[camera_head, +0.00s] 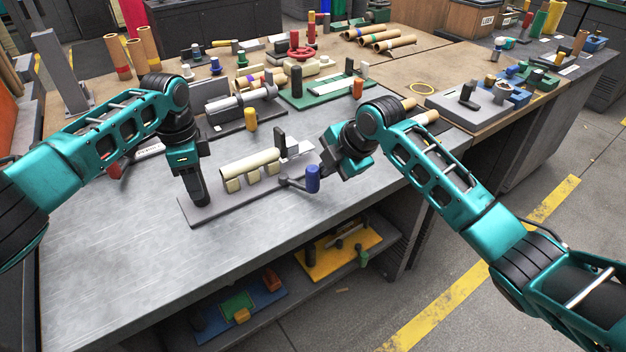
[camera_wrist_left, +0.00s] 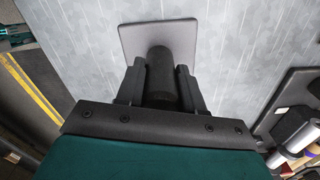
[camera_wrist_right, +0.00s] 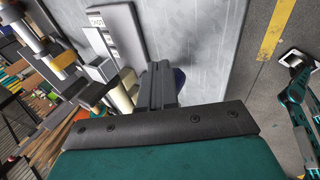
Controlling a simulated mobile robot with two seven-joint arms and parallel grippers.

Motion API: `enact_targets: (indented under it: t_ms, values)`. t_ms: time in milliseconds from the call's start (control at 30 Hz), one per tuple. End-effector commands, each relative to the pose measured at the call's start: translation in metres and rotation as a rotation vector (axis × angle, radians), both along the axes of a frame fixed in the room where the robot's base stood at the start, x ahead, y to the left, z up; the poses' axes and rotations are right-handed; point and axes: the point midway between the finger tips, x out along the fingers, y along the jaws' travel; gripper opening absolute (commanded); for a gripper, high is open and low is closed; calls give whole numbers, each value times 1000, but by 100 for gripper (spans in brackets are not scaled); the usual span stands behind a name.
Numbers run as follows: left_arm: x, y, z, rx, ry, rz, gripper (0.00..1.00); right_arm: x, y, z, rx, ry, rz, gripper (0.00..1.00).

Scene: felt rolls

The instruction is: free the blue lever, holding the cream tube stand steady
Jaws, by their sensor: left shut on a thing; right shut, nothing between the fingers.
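The cream tube stand has a cream tube (camera_head: 250,163) on supports over a flat grey base (camera_head: 225,205) on the metal bench. The blue lever (camera_head: 313,179) is a blue grip at the right end of the stand, on a grey arm. My left gripper (camera_head: 199,199) points down at the base's left end. It is shut on a dark round post (camera_wrist_left: 160,70), seen in the left wrist view. My right gripper (camera_head: 326,166) is shut and empty, right beside the blue lever. In the right wrist view its fingers partly hide the blue lever (camera_wrist_right: 180,77); contact cannot be told.
A yellow peg (camera_head: 250,119) and a grey clamp fixture (camera_head: 232,108) stand behind the stand. A green board (camera_head: 325,92) with parts lies further back. The bench front is clear. A shelf below holds a yellow tray (camera_head: 335,262).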

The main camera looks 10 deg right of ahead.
Motion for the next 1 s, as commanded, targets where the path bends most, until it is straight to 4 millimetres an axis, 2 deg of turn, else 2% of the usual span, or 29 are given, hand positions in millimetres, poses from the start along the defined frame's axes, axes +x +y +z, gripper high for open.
enact_targets:
  t_ms: [33, 1000]
  values:
    - [-2, 1, -4, 3, 8, 1, 0, -2, 4, -1, 2, 1, 4, 0]
    - [-2, 0, -4, 3, 7, -1, 0, -19, 46, 0, 6, 0, 6, 0]
